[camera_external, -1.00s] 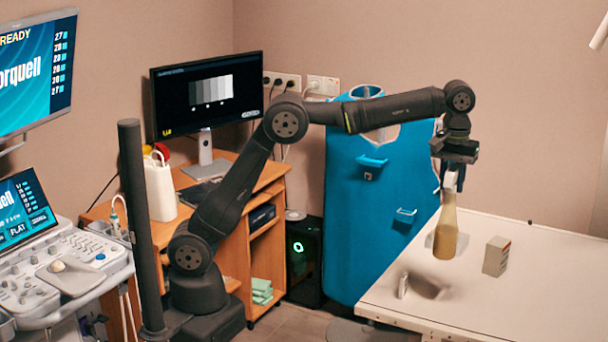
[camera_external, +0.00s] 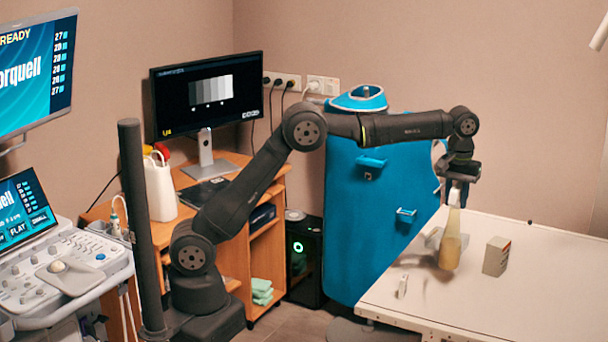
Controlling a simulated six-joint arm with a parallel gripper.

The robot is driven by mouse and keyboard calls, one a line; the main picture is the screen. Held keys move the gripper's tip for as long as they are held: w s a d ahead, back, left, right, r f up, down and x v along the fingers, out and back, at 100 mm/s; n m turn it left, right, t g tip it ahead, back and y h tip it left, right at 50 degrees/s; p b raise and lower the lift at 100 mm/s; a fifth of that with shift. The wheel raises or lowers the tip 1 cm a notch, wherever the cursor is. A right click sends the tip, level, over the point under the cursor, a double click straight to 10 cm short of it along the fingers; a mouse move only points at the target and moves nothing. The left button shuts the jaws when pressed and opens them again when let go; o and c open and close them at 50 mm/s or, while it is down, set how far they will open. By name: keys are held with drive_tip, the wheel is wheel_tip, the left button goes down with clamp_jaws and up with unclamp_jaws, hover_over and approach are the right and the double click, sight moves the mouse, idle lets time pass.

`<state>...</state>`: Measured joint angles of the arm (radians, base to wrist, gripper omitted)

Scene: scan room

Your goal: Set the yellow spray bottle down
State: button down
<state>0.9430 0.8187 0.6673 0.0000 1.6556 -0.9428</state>
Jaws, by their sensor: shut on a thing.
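The yellow spray bottle (camera_external: 450,243) is upright over the white table (camera_external: 545,290), with its pale spray head up between the jaws. My gripper (camera_external: 456,190) points down and is shut on the bottle's top. The bottle's base is at or very close to the tabletop; I cannot tell whether it touches. A soft shadow lies on the table beside its base.
A small box (camera_external: 497,256) stands just right of the bottle. A pale grey object (camera_external: 433,238) lies close behind it, partly hidden. A small white item (camera_external: 402,286) is at front left. The table's right side is clear.

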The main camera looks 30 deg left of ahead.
sight(455, 211)
drive_tip(key=shift+w+f, duration=0.25)
drive_tip(key=shift+w, duration=0.2)
drive_tip(key=shift+f, duration=2.05)
drive_tip(key=c, duration=1.1)
unclamp_jaws()
drive_tip(key=shift+f, duration=0.1)
wheel_tip(455, 211, up, 12)
drive_tip(key=shift+r, duration=0.15)
drive_tip(key=shift+f, duration=5.2)
